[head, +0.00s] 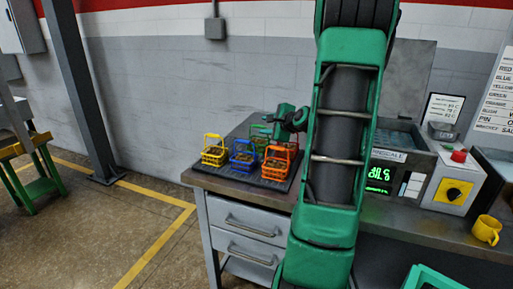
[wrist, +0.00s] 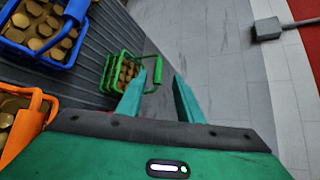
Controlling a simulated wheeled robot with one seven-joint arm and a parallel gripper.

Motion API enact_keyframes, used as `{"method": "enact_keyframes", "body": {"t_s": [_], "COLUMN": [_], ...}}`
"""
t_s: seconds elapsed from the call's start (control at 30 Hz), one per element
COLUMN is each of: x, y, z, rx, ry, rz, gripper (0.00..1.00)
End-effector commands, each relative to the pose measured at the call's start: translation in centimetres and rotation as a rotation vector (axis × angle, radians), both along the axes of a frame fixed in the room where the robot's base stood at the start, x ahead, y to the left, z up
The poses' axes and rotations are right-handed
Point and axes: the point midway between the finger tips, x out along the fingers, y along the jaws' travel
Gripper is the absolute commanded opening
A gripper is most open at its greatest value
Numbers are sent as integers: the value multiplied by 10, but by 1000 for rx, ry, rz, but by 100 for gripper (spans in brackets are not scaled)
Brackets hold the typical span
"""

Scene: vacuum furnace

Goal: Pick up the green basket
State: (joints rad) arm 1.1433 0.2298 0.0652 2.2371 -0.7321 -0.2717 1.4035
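The green basket (head: 258,131) stands in the back row on a dark ribbed mat (head: 237,175), partly hidden by the blue and orange baskets in the head view. In the wrist view the green basket (wrist: 109,75) holds several brownish round pieces, and its handle reaches toward my fingers. My gripper (wrist: 159,78) is open, with two green fingers apart. The end of the handle appears between the fingertips; I cannot tell whether they touch. In the head view my gripper (head: 283,123) is at the back of the mat, beside the green basket.
A yellow basket (head: 214,155), a blue basket (head: 242,158) and an orange basket (head: 277,163) share the mat. A wall rises behind.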

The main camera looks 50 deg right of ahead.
Motion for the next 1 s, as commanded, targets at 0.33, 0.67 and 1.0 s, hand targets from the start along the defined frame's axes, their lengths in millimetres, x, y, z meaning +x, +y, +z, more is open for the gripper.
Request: {"method": "enact_keyframes", "body": {"t_s": [0.33, 0.67, 1.0], "x": [25, 52, 52], "y": [-6, -14, -14], "z": [-16, -29, -28], "rx": [1, -2, -2], "ry": [0, 0, 0], "rz": [3, 4, 3], "gripper": [33, 33, 2]}}
